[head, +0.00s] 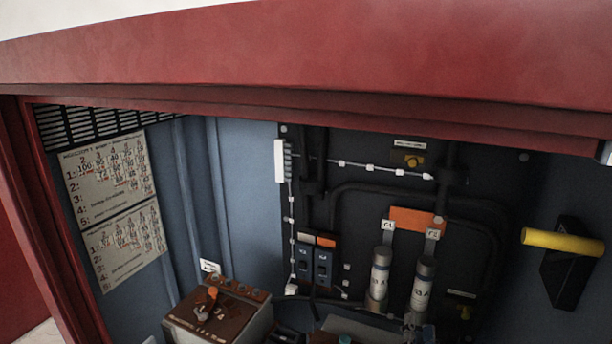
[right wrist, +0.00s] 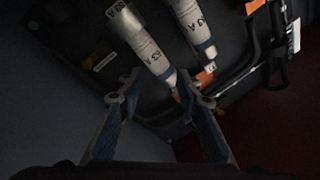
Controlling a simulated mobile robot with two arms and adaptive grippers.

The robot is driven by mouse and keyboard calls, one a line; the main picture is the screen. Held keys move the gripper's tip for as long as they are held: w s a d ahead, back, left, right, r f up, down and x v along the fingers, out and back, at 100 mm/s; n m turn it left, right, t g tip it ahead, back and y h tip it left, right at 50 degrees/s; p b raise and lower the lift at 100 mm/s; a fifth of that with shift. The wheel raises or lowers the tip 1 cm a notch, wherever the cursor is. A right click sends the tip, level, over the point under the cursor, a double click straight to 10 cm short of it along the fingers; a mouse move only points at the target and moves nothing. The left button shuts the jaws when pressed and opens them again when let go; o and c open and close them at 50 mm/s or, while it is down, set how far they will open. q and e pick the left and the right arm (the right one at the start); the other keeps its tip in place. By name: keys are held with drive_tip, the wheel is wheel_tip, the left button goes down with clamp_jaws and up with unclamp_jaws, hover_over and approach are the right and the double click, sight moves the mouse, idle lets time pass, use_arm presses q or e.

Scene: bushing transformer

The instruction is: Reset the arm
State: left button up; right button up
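My right gripper (right wrist: 160,88) shows in the right wrist view with its two blue-grey fingers spread apart. It is open, with nothing clearly held between the fingertips. The lower end of a white cylindrical fuse (right wrist: 148,52) appears between and beyond the fingertips; I cannot tell the distance or whether they touch. A second fuse (right wrist: 194,25) is beside it. In the head view, the two fuses (head: 380,278) (head: 422,284) stand upright side by side under an orange block (head: 415,220). I cannot make out either gripper clearly in the head view. My left gripper is not in view.
A red cabinet frame (head: 300,60) crosses the top of the head view. Inside are a brown-topped box with a lever (head: 212,308), two dark switches (head: 314,262), black pipes, and a yellow handle (head: 562,243) at the right. Printed charts (head: 108,180) hang on the left wall.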

drive_tip(key=s+a+n+g+y, duration=0.1)
drive_tip(key=s+a+n+y, duration=0.2)
drive_tip(key=a+n+y, duration=0.8)
drive_tip(key=s+a+f+n+g+y, duration=0.1)
drive_tip(key=s+a+f+n+g, duration=0.1)
drive_tip(key=s+a+f+g, duration=0.45)
drive_tip(key=s+d+f+g+h, duration=0.35)
drive_tip(key=s+d+f, duration=0.3)
drive_tip(key=s, duration=0.25)
drive_tip(key=s+d+f+g+h, duration=0.3)
drive_tip(key=s+d+f+g, duration=0.3)
drive_tip(key=s, duration=0.4)
wheel_tip(320, 180, down, 27)
drive_tip(key=s, duration=0.2)
drive_tip(key=s+d+f, duration=0.1)
drive_tip(key=s+f, duration=0.6)
drive_tip(key=s, duration=0.1)
drive_tip(key=s+d+f+g, duration=0.1)
drive_tip(key=s+d+f, duration=0.1)
drive_tip(key=s+f, duration=0.5)
drive_tip(key=shift+s+d+f, duration=0.3)
drive_tip(key=shift+s, duration=0.65)
